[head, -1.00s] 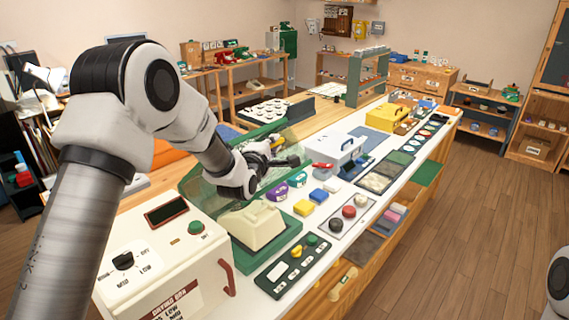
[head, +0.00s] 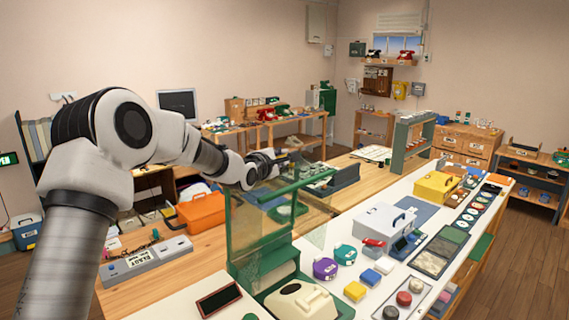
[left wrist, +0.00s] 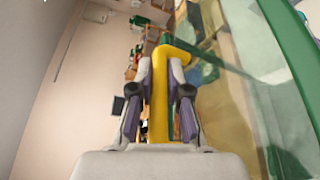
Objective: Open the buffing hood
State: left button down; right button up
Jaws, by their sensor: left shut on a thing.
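The buffing hood (head: 262,225) is a clear panel in a green frame. It stands raised, close to upright, behind a cream phone shell (head: 302,300) on a green base. My left gripper (head: 287,160) is at the hood's upper edge. In the left wrist view my left gripper (left wrist: 158,100) is shut on the yellow handle (left wrist: 159,70), which lies between its two fingers. The hood's green frame and clear pane (left wrist: 255,75) fill the right of that view. In the head view the handle is mostly hidden by the gripper. My right gripper is out of view.
A white box (head: 383,220), purple and teal round parts (head: 326,268) and coloured blocks stand on the white counter to the right. An orange box (head: 202,212) and a grey labelled unit (head: 146,260) stand on the wooden bench at left.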

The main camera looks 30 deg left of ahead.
pick_arm(q)
jog(key=shift+w+a, duration=0.1)
jog(key=shift+a, duration=0.25)
jog(key=c, duration=1.4)
grip_release()
jog(key=shift+w, duration=0.1)
jog(key=s, duration=0.4)
jog(key=s+r, duration=0.1)
jog(key=s, duration=0.3)
jog(key=s+r, duration=0.1)
jog(key=s, duration=0.3)
jog(key=shift+d, duration=0.15)
jog(key=shift+f, duration=0.15)
jog(key=shift+w, duration=0.15)
